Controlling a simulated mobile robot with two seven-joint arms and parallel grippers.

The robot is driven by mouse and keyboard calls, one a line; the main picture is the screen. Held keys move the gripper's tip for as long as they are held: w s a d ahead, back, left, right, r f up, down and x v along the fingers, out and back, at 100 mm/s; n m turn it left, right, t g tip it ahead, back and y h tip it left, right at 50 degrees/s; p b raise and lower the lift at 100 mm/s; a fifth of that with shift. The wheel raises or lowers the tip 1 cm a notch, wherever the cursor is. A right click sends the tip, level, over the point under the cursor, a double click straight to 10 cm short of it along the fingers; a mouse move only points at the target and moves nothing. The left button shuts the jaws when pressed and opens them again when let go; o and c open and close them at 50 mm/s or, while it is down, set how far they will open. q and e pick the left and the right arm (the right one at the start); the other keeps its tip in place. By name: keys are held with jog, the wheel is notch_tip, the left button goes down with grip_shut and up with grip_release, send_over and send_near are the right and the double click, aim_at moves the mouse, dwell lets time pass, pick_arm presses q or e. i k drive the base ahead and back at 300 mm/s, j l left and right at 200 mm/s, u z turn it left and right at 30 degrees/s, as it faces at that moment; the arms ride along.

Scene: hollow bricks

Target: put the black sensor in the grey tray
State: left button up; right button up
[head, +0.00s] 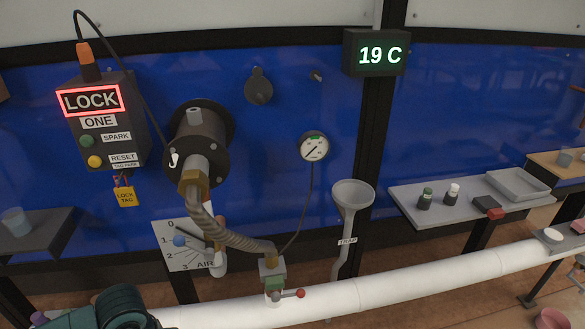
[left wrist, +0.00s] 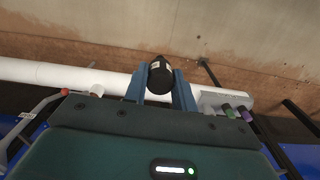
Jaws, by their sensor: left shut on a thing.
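My left gripper (left wrist: 160,84) is shut on a black rounded thing with a pale label, which looks like the black sensor (left wrist: 160,70). It is held between the two blue fingers, with brown floor and the white pipe behind. In the head view only dark green parts of my left arm show at the bottom left; the fingers and sensor are not seen there. The grey tray (head: 518,185) is a shallow, empty-looking tray at the back right of a grey shelf (head: 405,196), well to the right of my left arm. My right gripper is not in view.
A dark block with a red end (head: 488,207) lies at the shelf's front. A funnel (head: 352,195), hose (head: 225,235) and long white pipe (head: 400,281) lie between.

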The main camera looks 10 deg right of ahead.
aim_at(516, 185)
jog(key=z, duration=2.8)
jog(key=i+j+z, duration=0.15)
jog(key=i, duration=0.3)
jog(key=i+j+z, duration=0.15)
jog(key=i+j, duration=0.3)
jog(key=i, duration=0.3)
jog(key=i+j, duration=0.1)
jog(key=i, duration=0.3)
jog(key=i+j, duration=0.15)
jog(key=i, duration=0.3)
jog(key=i+l+u, duration=0.15)
jog(key=i, duration=0.45)
jog(key=i+l+u, duration=0.15)
jog(key=i, duration=0.45)
jog(key=u, duration=1.45)
jog(key=i+j+u, duration=0.1)
jog(key=i+u, duration=0.3)
jog(key=i, duration=0.15)
